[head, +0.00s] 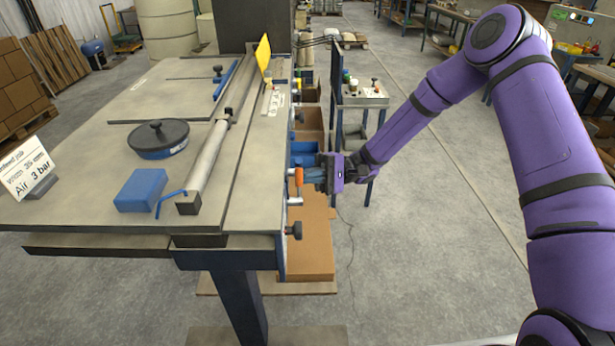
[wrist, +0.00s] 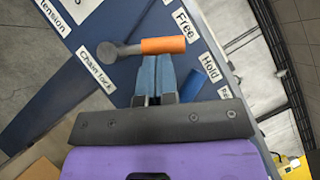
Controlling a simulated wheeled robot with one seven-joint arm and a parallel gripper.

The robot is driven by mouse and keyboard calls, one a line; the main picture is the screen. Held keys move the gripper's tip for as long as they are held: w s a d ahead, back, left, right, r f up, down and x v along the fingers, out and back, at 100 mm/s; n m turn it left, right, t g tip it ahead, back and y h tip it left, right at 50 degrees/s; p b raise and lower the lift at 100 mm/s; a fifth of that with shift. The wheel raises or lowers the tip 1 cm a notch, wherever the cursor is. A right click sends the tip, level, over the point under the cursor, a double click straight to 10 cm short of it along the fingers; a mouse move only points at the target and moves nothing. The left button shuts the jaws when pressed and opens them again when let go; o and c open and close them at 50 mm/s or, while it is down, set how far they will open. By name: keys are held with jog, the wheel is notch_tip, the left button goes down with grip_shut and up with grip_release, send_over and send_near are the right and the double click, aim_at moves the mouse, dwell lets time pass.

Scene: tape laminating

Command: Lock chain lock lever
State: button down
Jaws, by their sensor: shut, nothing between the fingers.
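The chain lock lever has an orange handle (head: 299,176) on the side of the table in the head view. In the wrist view its orange handle (wrist: 163,45) and grey round pivot (wrist: 107,52) lie nearly level, the handle pointing right. A "Chain lock" label (wrist: 97,68) is below the pivot, and a "Free" label (wrist: 186,23) is near the handle's end. My gripper (head: 318,175) is beside the lever in the head view. In the wrist view its blue fingers (wrist: 154,62) are shut together, tips at the handle's lower side; I cannot tell whether they touch it.
A "Hold" label (wrist: 209,67) and a blue cylindrical part (wrist: 194,82) are right of the fingers. A black knob (head: 295,230) sticks out lower on the table side. Cardboard boxes (head: 312,245) stand beneath. The table (head: 90,195) fills the left; open floor (head: 430,230) is right.

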jog(key=shift+r, duration=0.1)
jog(key=s+n+t+h, duration=0.1)
jog(key=n, duration=0.2)
jog(key=s+r+n+h, duration=0.1)
jog(key=s+n+h, duration=0.1)
jog(key=s+r+n+t+h, duration=0.1)
jog(key=n+h, duration=0.1)
jog(key=n, duration=0.1)
jog(key=shift+s+a+r+n+t, duration=0.1)
jog(key=shift+s+r+n+t, duration=0.15)
jog(key=shift+s+n+t, duration=0.1)
jog(key=shift+s, duration=0.15)
dwell(0.6)
